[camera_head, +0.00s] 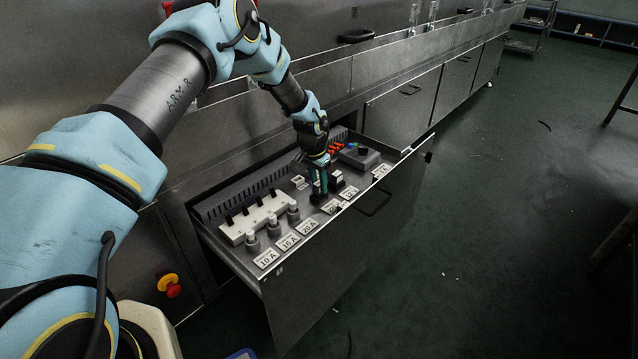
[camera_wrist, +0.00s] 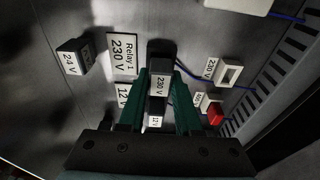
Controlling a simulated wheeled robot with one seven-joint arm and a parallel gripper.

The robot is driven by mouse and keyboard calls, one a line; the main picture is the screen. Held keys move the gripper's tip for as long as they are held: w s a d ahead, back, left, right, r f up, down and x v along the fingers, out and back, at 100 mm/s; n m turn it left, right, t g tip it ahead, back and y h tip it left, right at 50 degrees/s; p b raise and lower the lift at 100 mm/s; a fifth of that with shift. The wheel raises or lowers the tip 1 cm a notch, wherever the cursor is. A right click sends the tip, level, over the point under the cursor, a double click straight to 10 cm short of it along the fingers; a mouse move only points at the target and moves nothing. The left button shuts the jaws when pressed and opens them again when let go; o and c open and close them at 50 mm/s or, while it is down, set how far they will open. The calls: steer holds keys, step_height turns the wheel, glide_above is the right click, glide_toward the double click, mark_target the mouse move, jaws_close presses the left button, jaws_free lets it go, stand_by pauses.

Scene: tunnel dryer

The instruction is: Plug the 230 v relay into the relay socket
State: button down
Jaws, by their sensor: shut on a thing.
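My gripper (camera_wrist: 161,88) is shut on the 230 V relay (camera_wrist: 160,82), a dark block with a white "230 V" label between its green fingers. In the head view my gripper (camera_head: 319,188) points down over the open drawer. A black relay socket (camera_wrist: 161,49) shows just beyond the relay, beside a white "Relay 1 230 V" plate (camera_wrist: 123,53). The relay overlaps the socket in the wrist view; I cannot tell whether its pins are in it. The relay's underside is hidden.
A dark block labelled 24 V (camera_wrist: 73,56) stands to the left in the wrist view. The drawer (camera_head: 345,235) also holds a fuse strip (camera_head: 255,217) and cylindrical fuse holders (camera_head: 273,226).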

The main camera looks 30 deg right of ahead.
mark_target(315, 185)
steer(key=shift+f+b, duration=0.3)
steer(key=shift+f, duration=0.3)
steer(key=c, duration=0.5)
jaws_free()
steer(key=shift+r, duration=0.1)
steer(key=r, duration=0.3)
steer(key=a+r, duration=0.1)
steer(key=r, duration=0.3)
steer(key=r+p, duration=0.1)
steer(key=r, duration=0.2)
steer(key=shift+s+a+r, duration=0.25)
steer(key=shift+a+r, duration=0.05)
steer(key=shift+r, duration=0.05)
